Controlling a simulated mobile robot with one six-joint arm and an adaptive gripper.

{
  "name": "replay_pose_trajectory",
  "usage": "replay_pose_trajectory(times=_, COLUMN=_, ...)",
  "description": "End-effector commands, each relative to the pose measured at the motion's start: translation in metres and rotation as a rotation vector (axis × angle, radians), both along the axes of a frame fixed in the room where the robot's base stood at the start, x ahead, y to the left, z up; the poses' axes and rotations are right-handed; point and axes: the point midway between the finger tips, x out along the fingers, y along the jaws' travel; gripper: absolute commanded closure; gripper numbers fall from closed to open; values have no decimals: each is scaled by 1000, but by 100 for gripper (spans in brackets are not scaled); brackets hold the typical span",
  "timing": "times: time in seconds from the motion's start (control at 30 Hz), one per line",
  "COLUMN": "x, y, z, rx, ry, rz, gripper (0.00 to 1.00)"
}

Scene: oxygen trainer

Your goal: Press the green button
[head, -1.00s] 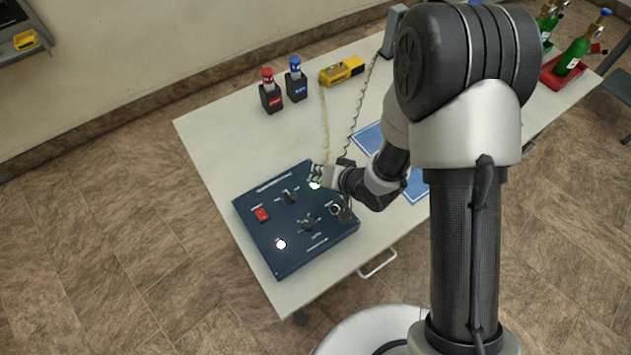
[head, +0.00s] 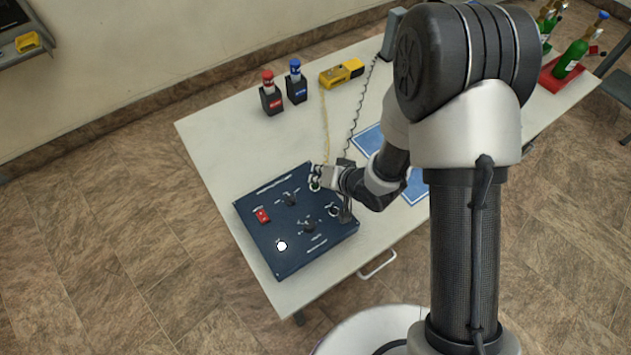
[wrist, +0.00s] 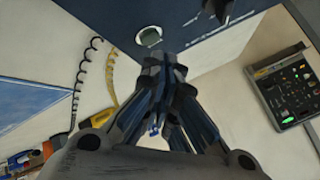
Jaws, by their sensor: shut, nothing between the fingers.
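The dark blue control panel (head: 262,240) lies on the white table. A round button with a silver ring (head: 315,186) sits near its upper right edge, partly hidden by my gripper (head: 321,178). In the wrist view a ringed button (wrist: 149,37) shows, its face a dull grey-green and not glowing. My gripper (wrist: 163,62) is shut and empty, its fingertips close beside that button in the picture. I cannot tell whether they touch it.
The panel also has a red switch (head: 262,215), black knobs (head: 290,198) and a lit white lamp (head: 281,245). Red-capped (head: 269,92) and blue-capped (head: 296,82) bottles in black holders and a yellow device (head: 342,73) stand at the back. A coiled cord (head: 357,115) runs behind.

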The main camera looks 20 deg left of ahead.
Motion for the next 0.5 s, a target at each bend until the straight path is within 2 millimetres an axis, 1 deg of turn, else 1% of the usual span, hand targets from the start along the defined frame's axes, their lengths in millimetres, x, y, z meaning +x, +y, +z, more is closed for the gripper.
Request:
replay_pose_trajectory(times=0.27, x=0, y=0, z=0, rx=0, ry=1, rz=1, gripper=100)
replay_pose_trajectory(times=0.37, x=0, y=0, z=6, rx=0, ry=0, rz=0, gripper=100)
replay_pose_trajectory(times=0.5, x=0, y=0, z=20, rx=0, ry=0, rz=0, gripper=100)
